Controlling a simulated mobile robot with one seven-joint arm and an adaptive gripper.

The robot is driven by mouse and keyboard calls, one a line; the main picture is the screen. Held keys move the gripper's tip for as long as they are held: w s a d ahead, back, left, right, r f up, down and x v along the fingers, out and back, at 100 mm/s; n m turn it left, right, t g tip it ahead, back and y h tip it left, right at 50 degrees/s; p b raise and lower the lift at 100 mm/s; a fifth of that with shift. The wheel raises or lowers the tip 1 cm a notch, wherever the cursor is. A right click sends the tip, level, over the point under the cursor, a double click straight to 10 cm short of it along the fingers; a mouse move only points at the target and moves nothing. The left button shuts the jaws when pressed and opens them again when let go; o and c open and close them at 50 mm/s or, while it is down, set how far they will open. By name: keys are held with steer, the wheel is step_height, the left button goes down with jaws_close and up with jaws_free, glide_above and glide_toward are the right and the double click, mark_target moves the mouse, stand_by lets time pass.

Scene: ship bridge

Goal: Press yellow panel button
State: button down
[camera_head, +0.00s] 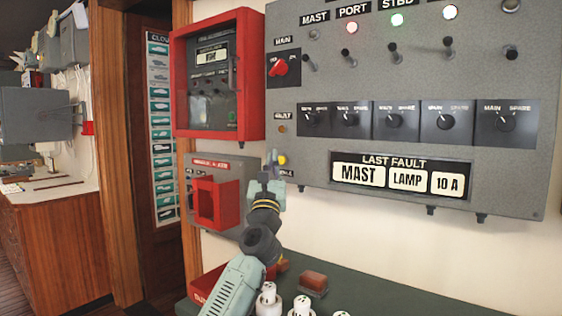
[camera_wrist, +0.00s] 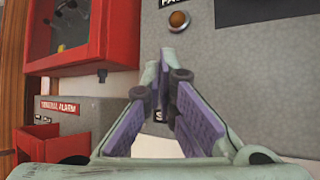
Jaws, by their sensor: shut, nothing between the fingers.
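The yellow button (camera_head: 282,159) is on the lower left corner of the grey panel (camera_head: 330,92), under a small amber lamp (camera_head: 281,129). My gripper (camera_head: 272,160) is shut and empty, with its tips just left of the button in the head view. I cannot tell whether they touch it. In the wrist view my gripper's fingertips (camera_wrist: 160,65) point up at the grey panel (camera_wrist: 232,75). The amber lamp (camera_wrist: 178,20) shows above them there. The yellow button is not visible in the wrist view, apparently hidden behind the fingers.
A red-framed cabinet (camera_head: 178,92) hangs left of the panel. Below it is a grey alarm box with a red cover (camera_head: 213,202), close to my arm's left. Rotary switches (camera_head: 395,120) line the panel. A dark green counter (camera_head: 385,294) below holds white cylinders and a red-brown block.

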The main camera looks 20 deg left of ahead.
steer(key=s, duration=0.1)
steer(key=s+a, duration=0.1)
steer(key=s, duration=0.2)
steer(key=shift+s+a+p, duration=0.1)
steer(key=shift+a+p, duration=0.2)
stand_by(0.4)
